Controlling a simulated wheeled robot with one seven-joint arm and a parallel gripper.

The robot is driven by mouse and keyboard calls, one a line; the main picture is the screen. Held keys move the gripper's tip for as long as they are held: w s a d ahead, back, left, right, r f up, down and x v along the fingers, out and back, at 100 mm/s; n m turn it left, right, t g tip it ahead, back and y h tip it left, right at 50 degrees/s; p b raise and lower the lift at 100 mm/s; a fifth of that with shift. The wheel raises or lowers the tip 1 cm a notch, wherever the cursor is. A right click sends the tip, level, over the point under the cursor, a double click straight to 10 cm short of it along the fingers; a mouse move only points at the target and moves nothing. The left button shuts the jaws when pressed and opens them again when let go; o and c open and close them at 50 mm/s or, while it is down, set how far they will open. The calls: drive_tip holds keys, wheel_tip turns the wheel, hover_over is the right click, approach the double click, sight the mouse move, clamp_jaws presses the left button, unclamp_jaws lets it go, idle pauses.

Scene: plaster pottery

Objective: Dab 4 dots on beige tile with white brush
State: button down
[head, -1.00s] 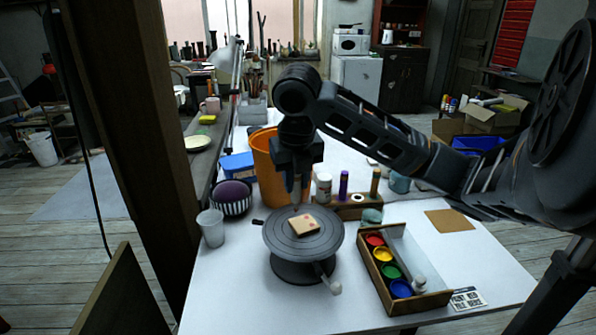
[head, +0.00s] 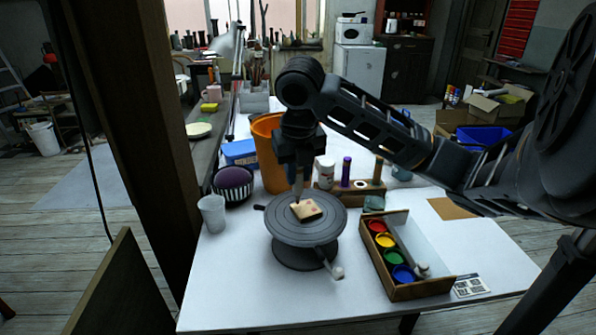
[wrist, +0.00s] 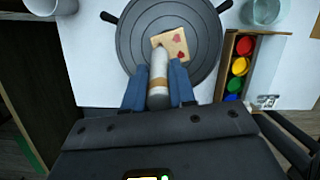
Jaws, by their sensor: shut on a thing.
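The beige tile (head: 310,213) lies on the round dark grey turntable (head: 330,235). In the wrist view the tile (wrist: 181,44) shows two red marks on its right part. My gripper (head: 298,178) is above the tile, pointing down. In the wrist view my gripper (wrist: 158,90) is shut on the white brush (wrist: 159,65), which has a tan band. The brush reaches over the tile's near left part and hides some of it. I cannot tell whether its tip touches the tile.
A wooden box (head: 428,290) with red, yellow, green and blue paint pots stands right of the turntable. A clear cup (head: 212,214), a purple pincushion (head: 233,176) and an orange bucket (head: 268,150) stand left and behind. The front left of the white table is clear.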

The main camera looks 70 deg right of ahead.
drive_tip(key=shift+f+b, duration=0.5)
drive_tip(key=shift+b, duration=0.15)
idle(0.8)
drive_tip(key=shift+d+p+v, duration=0.25)
drive_tip(key=shift+p+v, duration=0.65)
drive_tip(key=shift+v, duration=0.25)
drive_tip(key=shift+d+p+v, duration=0.25)
drive_tip(key=shift+p+v, duration=0.6)
drive_tip(key=shift+v, duration=0.3)
drive_tip(key=shift+w, duration=0.2)
